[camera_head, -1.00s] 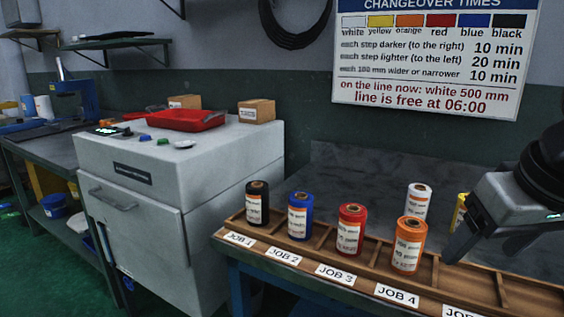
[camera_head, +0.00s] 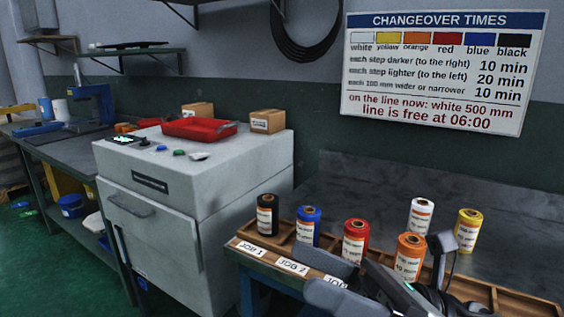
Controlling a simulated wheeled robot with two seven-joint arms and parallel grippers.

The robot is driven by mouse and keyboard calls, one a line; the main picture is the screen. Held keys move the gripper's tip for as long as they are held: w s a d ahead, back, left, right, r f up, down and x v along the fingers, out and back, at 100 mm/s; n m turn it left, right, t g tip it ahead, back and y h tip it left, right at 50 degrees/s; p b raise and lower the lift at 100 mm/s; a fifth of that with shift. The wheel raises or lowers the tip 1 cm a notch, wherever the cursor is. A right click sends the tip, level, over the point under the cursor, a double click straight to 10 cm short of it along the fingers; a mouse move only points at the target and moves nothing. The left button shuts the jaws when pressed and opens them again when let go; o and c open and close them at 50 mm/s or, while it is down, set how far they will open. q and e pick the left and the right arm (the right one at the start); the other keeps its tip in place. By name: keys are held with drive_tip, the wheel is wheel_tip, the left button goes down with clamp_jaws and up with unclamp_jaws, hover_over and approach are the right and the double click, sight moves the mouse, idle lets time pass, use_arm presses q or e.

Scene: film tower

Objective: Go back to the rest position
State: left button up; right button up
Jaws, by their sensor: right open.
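My right gripper (camera_head: 312,272) is at the bottom of the view, in front of the rack, with its jaws apart and nothing between them. A black roll (camera_head: 267,214), a blue roll (camera_head: 307,226), a red roll (camera_head: 355,241) and an orange roll (camera_head: 408,258) stand upright in the wooden rack (camera_head: 246,238). A white roll (camera_head: 421,216) and a yellow roll (camera_head: 467,230) stand upright behind them. My gripper and arm hide the rack's lower middle, part of the JOB 3 label and the labels to its right. My left gripper is out of view.
A grey cabinet (camera_head: 150,232) with a red tray (camera_head: 199,129) and small boxes on top stands left of the rack. A changeover times sign (camera_head: 440,70) hangs on the wall. The dark tabletop (camera_head: 350,180) behind the rolls is clear.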

drive_tip(key=w+d+f+m+t+h+p, duration=0.15)
drive_tip(key=f+m+t+h, duration=0.35)
drive_tip(key=m, duration=0.6)
drive_tip(key=w+d+f+m+t+h, duration=0.35)
drive_tip(key=m+t+h, duration=0.2)
drive_tip(key=m, duration=0.55)
drive_tip(key=w+d+f+m+t+h+p, duration=0.15)
drive_tip(key=f+m+t+h, duration=0.35)
drive_tip(key=m, duration=0.6)
drive_tip(key=s+d+f+m+g+h, duration=0.1)
drive_tip(key=s+f+m+g+h, duration=0.1)
drive_tip(key=s+f+m, duration=0.3)
drive_tip(key=s+d+f+m+g+h, duration=0.2)
drive_tip(key=s+f+m+g, duration=0.3)
drive_tip(key=f+m, duration=0.4)
wheel_tip(320, 180, down, 4)
drive_tip(key=shift+s+f+p, duration=0.2)
drive_tip(key=shift+s+p, duration=0.1)
drive_tip(key=shift+p, duration=0.1)
drive_tip(key=shift+h, duration=0.25)
